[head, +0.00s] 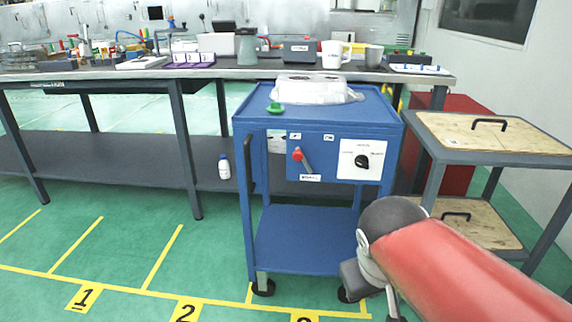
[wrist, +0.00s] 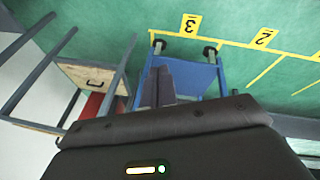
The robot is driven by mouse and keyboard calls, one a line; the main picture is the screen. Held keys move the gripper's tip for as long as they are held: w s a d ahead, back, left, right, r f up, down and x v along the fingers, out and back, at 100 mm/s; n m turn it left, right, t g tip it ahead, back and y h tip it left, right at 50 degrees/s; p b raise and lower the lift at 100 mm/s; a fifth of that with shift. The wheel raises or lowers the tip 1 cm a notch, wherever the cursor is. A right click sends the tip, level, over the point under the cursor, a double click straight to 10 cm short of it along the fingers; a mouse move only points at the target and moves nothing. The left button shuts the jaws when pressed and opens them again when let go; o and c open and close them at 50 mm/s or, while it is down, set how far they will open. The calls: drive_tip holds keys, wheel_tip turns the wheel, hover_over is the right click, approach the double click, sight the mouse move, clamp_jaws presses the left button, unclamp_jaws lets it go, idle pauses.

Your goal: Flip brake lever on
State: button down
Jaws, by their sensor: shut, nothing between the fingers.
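The brake lever (head: 298,156) is on the front panel of the blue cart (head: 320,220) in the head view. It has a red knob and a grey shaft, with the knob end tilted up and to the left. Small labels sit above and below it, too small to read. My gripper (wrist: 164,70) shows in the wrist view as two dark fingers, shut and empty, with the cart's lower part and the floor behind them. In the head view my red arm is at the lower right, apart from the lever. The lever does not show clearly in the wrist view.
A black rotary knob (head: 362,161) on a white plate is right of the lever. A white casting (head: 312,90) and a green knob (head: 275,108) are on the cart top. A wooden-topped trolley (head: 490,135) stands close on the right. The green floor in front is clear.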

drive_tip(key=w+a+r+n+h, duration=0.1)
drive_tip(key=w+a+n+h, duration=0.15)
drive_tip(key=w+h, duration=0.45)
drive_tip(key=w+a+n+h, duration=0.1)
drive_tip(key=w+n+h, duration=0.15)
drive_tip(key=w, duration=0.85)
drive_tip(key=w+a+n+t+h, duration=0.1)
drive_tip(key=w+a+t, duration=0.2)
drive_tip(key=a, duration=0.4)
drive_tip(key=w+a+n+t+h, duration=0.1)
drive_tip(key=w+a+n+t, duration=0.1)
drive_tip(key=w+a+t, duration=0.2)
drive_tip(key=w+a+n+t+h+b, duration=0.1)
drive_tip(key=w+a+n+t, duration=0.1)
drive_tip(key=a, duration=0.7)
drive_tip(key=shift+w+a+f+t, duration=0.35)
drive_tip(key=shift+w+t, duration=0.45)
drive_tip(key=shift+w, duration=0.3)
drive_tip(key=shift+d, duration=0.1)
drive_tip(key=p, duration=0.1)
approach(304, 163)
drive_tip(key=w+a+r, duration=0.3)
drive_tip(key=shift+d+r, duration=0.3)
drive_tip(key=shift+d, duration=0.65)
drive_tip(key=shift+d+r, duration=0.3)
drive_tip(key=shift+d, duration=0.65)
